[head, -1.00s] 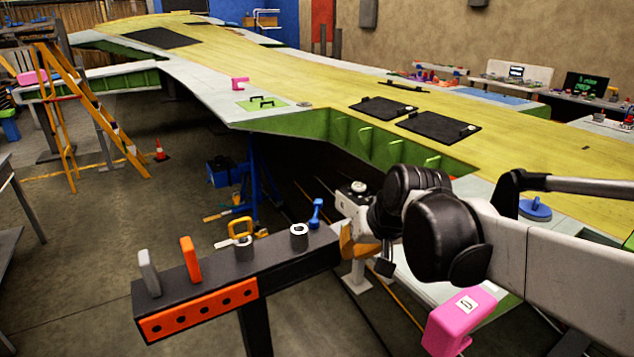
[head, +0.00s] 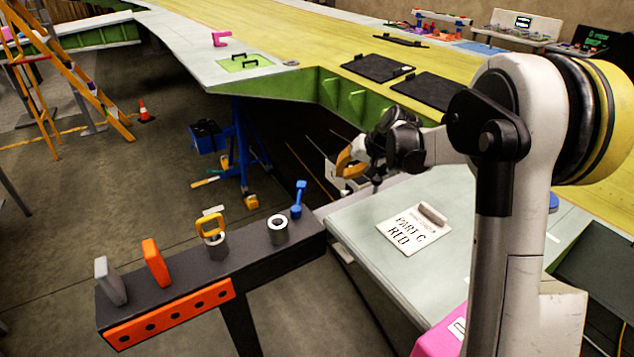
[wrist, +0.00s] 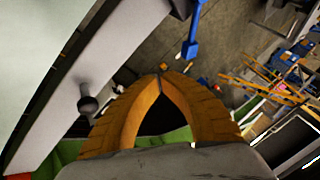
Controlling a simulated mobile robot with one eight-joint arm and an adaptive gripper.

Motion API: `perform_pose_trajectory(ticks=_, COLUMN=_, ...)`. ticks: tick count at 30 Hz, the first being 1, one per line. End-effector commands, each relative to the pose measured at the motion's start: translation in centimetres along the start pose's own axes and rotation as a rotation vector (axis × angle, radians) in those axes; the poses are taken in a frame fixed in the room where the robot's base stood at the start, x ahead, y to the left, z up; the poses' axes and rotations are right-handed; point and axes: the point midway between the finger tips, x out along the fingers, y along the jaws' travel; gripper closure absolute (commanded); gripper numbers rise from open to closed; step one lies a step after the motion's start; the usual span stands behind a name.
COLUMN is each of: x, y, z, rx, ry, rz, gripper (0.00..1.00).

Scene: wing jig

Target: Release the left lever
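A dark bar (head: 185,275) in the lower left of the head view carries upright levers. A grey lever (head: 110,281) stands at its left end, with an orange lever (head: 156,263) beside it. A yellow handle (head: 211,223) and a blue lever (head: 299,198) stand further right. I cannot tell which one the task calls left. My gripper (head: 347,163) is beyond the bar's right end, apart from all of them. In the wrist view its orange fingers (wrist: 161,78) meet at the tips with nothing between them. A blue lever (wrist: 190,42) shows ahead of them.
The wing (head: 265,32) spans the back, its green edge near my gripper. A blue stand (head: 240,150) is behind the bar. A ladder (head: 80,75) is far left.

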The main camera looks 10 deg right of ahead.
Motion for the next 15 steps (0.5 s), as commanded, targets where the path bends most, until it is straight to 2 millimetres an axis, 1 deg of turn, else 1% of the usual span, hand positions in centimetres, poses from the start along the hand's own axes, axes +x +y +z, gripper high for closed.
perform_pose_trajectory(ticks=7, x=-0.1, y=-0.1, z=-0.1, rx=0.000, ry=0.001, rz=0.000, gripper=1.00)
perform_pose_trajectory(ticks=10, x=0.2, y=0.0, z=-0.1, rx=0.000, ry=0.001, rz=0.000, gripper=1.00)
perform_pose_trajectory(ticks=13, x=1.1, y=0.0, z=0.0, rx=0.000, ry=0.000, rz=0.000, gripper=1.00)
perform_pose_trajectory(ticks=15, x=2.3, y=0.0, z=0.0, rx=0.000, ry=0.000, rz=0.000, gripper=1.00)
